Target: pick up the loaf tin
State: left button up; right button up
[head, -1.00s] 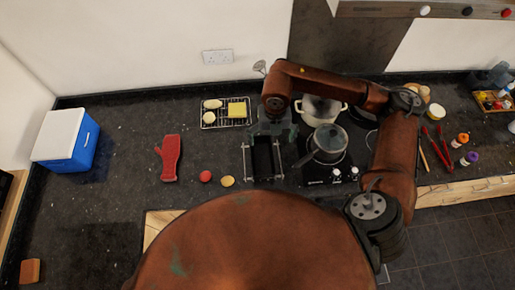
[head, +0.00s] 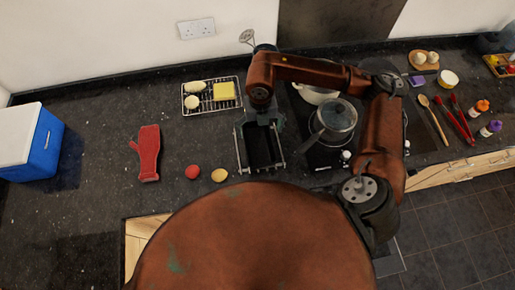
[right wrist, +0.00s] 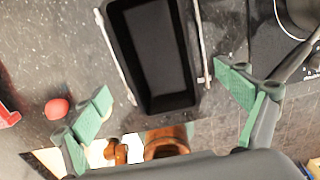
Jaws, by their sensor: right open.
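The loaf tin (head: 264,150) is a black, deep rectangular tin on the dark counter, with thin metal rails along its two long sides. It also shows from above in the right wrist view (right wrist: 155,60), empty inside. My right gripper (head: 263,118) is over the far end of the tin, and my forearm and gripper hide that end in the head view. In the right wrist view the green fingers (right wrist: 168,95) are spread wide, one on each side of the tin, with nothing between them being held. My left gripper is not in view.
A wire rack (head: 211,106) with food is at the left back. A blue cooler (head: 42,145) stands far left.

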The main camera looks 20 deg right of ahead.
aim_at(259, 146)
notch_tip(259, 146, down, 4)
jog(key=shift+f, duration=0.1)
pick_arm(q)
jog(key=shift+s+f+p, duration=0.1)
jog(key=shift+p, duration=0.25)
pick_arm(e)
jog(key=shift+w+a+f, duration=0.1)
jog(key=shift+f, duration=1.2)
jog(key=shift+w+f, duration=0.1)
jog(key=shift+f, duration=1.2)
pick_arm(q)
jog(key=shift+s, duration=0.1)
pick_arm(e)
jog(key=c, duration=1.5)
